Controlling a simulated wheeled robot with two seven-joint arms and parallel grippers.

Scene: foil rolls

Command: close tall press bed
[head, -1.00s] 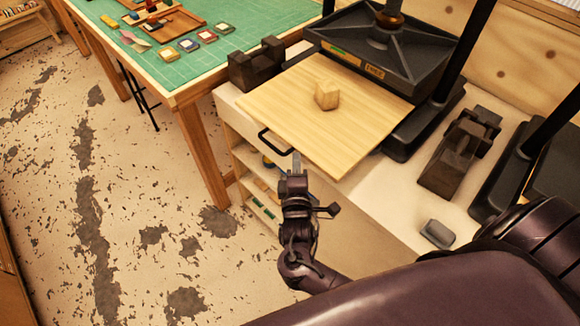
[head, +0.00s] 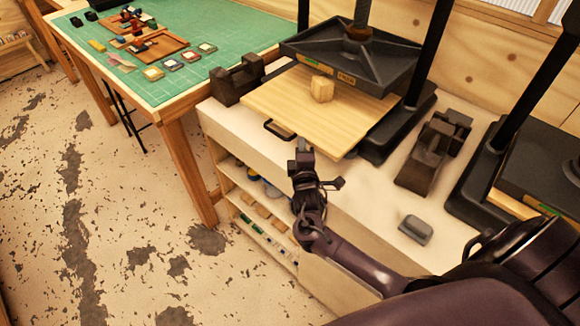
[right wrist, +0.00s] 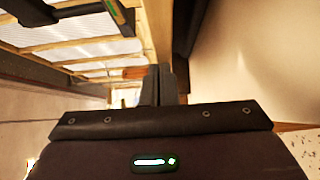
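The press bed (head: 350,125) is a pale wooden board. It is partly slid out from the tall black press (head: 355,52), with a small wooden block (head: 321,89) on it just in front of the press head. A black handle (head: 275,133) sticks out from the bed's front edge. My right gripper (head: 303,147) is at that front edge, just right of the handle; I cannot tell whether it touches. In the right wrist view its fingers (right wrist: 160,85) are together with nothing visible between them. My left gripper is not in view.
A green-topped table (head: 180,50) with trays and small tiles stands at the left. A dark holder (head: 236,80) sits left of the bed, another (head: 432,150) to the right. A grey block (head: 415,229) lies on the white counter. A second press (head: 525,150) is far right.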

